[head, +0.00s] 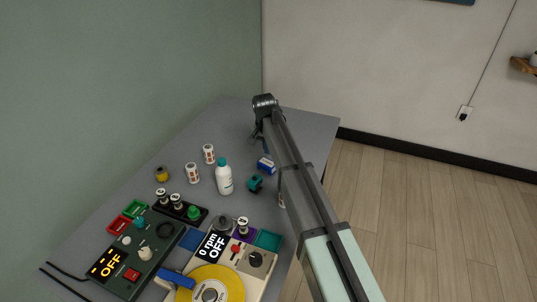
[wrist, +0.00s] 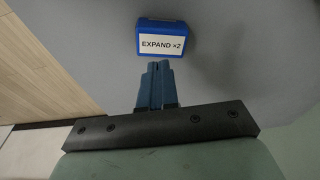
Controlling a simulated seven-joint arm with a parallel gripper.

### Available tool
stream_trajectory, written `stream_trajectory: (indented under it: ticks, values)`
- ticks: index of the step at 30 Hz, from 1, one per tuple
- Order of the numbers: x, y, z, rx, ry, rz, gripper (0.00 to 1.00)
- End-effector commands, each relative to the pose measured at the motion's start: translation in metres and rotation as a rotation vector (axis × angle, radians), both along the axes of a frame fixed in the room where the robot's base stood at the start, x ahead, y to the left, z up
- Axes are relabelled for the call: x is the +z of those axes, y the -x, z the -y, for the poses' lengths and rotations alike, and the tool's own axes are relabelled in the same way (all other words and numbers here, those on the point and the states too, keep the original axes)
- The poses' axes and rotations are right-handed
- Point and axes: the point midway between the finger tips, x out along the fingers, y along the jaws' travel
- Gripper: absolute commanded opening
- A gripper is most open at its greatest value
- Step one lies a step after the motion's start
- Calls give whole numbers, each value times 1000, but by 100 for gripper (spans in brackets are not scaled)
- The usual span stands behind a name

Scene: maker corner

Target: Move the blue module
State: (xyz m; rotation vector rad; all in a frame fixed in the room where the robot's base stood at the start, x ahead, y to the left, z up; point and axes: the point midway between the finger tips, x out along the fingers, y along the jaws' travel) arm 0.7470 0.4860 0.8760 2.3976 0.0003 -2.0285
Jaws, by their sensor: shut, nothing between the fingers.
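The blue module (head: 266,165) lies on the grey table, left of my arm in the head view. In the wrist view the blue module (wrist: 161,29) shows a white label reading "EXPAND ×2". My gripper (wrist: 158,66) is shut and empty, its blue fingers together. In the wrist picture the fingertips appear just below the module, with a small gap of grey between them. In the head view my gripper (head: 264,146) is small and partly hidden by my arm, beyond the module.
On the grey table (head: 300,122), a teal part (head: 255,183) and a white bottle (head: 224,178) stand left of the module. A dark control box (head: 140,255) and a device with a yellow disc (head: 215,283) are at the front. The far table end looks clear.

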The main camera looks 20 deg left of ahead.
Motion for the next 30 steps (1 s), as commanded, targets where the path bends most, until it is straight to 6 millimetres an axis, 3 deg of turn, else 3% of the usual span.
stream_trajectory:
  ticks: [9, 16, 25, 28, 30]
  values:
    - [59, 11, -1, 0, -2, 0, 0]
    - [83, 16, 0, 0, -1, -2, 0]
    - [87, 17, 4, 0, 2, -6, 0]
    - [72, 15, 23, -2, 5, -10, 0]
    - [53, 14, 46, -3, 10, -18, 0]
